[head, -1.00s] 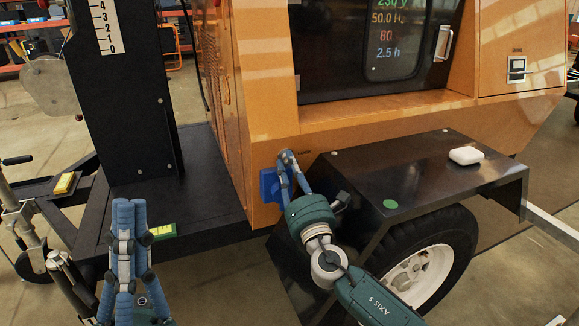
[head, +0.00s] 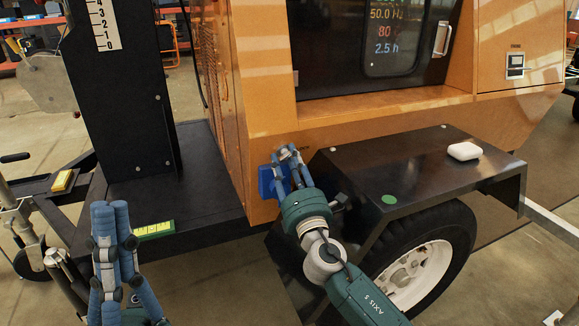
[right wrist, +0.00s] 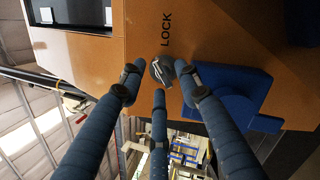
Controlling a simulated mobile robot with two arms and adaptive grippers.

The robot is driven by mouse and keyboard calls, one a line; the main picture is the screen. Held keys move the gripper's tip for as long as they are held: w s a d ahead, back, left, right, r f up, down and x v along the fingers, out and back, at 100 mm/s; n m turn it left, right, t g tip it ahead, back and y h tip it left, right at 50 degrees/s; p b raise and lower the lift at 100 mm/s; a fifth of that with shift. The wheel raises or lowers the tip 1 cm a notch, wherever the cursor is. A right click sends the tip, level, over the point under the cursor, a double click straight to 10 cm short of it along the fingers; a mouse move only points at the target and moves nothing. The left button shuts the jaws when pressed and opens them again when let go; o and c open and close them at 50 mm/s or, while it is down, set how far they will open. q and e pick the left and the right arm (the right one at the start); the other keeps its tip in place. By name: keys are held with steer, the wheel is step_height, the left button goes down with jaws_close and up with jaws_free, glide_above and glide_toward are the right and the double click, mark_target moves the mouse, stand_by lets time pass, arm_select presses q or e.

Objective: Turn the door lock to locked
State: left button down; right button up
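The door lock (right wrist: 162,70) is a small round metal piece on the orange panel, below the printed word LOCK in the right wrist view. A narrow lever-like part runs from it down to the right; its exact angle is hard to read. My right gripper (right wrist: 159,78) has its fingers apart around the lock, with small gaps seeming to show beside it. In the head view the right gripper (head: 286,160) is at the orange body's lower corner, where the lock (head: 285,153) shows small between the fingertips. My left gripper (head: 111,208) points up at lower left, away from the lock.
A blue box-like fitting (right wrist: 235,92) sits on the panel close beside the right fingers; it also shows in the head view (head: 265,182). The black fender (head: 420,165) and wheel (head: 440,255) are right of the right gripper. A white item (head: 464,150) lies on the fender.

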steer(key=v, duration=1.2)
